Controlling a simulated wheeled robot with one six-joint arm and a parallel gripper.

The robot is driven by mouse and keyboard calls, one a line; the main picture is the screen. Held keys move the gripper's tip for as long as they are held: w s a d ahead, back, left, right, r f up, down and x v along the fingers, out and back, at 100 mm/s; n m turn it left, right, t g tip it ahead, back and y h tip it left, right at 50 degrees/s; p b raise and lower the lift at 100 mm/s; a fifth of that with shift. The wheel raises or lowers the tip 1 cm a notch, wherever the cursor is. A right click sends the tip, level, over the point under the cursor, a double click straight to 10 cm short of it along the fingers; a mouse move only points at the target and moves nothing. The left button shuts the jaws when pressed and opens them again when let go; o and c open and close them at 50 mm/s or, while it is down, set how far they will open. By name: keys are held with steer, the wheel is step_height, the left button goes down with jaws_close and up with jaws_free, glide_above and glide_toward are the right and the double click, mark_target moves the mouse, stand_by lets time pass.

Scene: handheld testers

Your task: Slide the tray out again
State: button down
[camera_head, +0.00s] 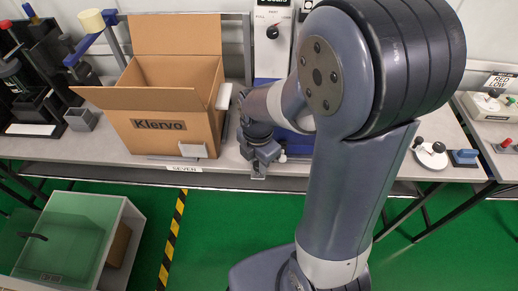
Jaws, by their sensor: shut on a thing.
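My gripper (261,160) is low at the front edge of the bench, just right of the cardboard box. Its fingers are shut on a small grey part, which I take to be the tray (258,172); only a little of it shows below the fingers. A tester (272,30) with a white upright panel, a dark knob and a blue base stands behind my arm. My arm hides most of the tester and the rest of the tray, so how far the tray is out cannot be seen.
An open cardboard box (170,125) marked Klervo stands close left of my gripper. Black testers (35,75) stand at the far left. A round white plate with a knob (431,155) lies right of my arm. A glass-topped cabinet (70,235) stands on the green floor.

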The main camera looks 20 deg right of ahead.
steer(key=shift+s, duration=0.2)
steer(key=c, duration=1.2)
jaws_free()
steer(key=shift+a, duration=0.1)
steer(key=shift+o, duration=0.2)
steer(key=shift+r, duration=0.1)
step_height(320, 180, up, 11)
steer(key=p, duration=0.1)
steer(key=shift+f, duration=0.2)
